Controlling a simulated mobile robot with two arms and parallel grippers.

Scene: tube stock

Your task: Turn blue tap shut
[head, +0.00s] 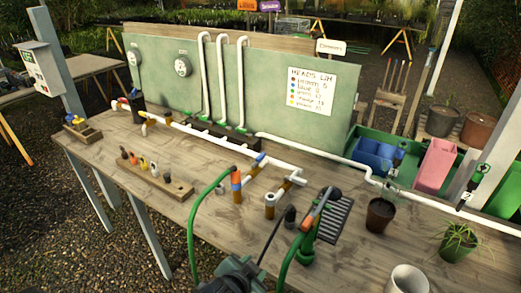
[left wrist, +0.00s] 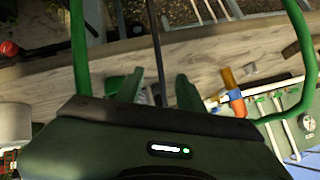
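A small blue piece (head: 260,158), which looks like the blue tap, sits on the white pipe at mid-bench in the head view. Its handle is too small to tell how it is turned. Beside it stands an upright tube (head: 236,187) with orange and blue bands, also in the left wrist view (left wrist: 236,103). My left gripper (left wrist: 158,83) has its two fingers apart, with a thin dark rod running between them. In the head view its dark green body is at the bottom edge, nearer than the pipes; its fingertips are not clear there. My right gripper is not in view.
Green hoses (head: 191,230) arch up around my left wrist. A wooden block with several coloured pegs (head: 180,188) lies left on the bench. A green panel stands behind.

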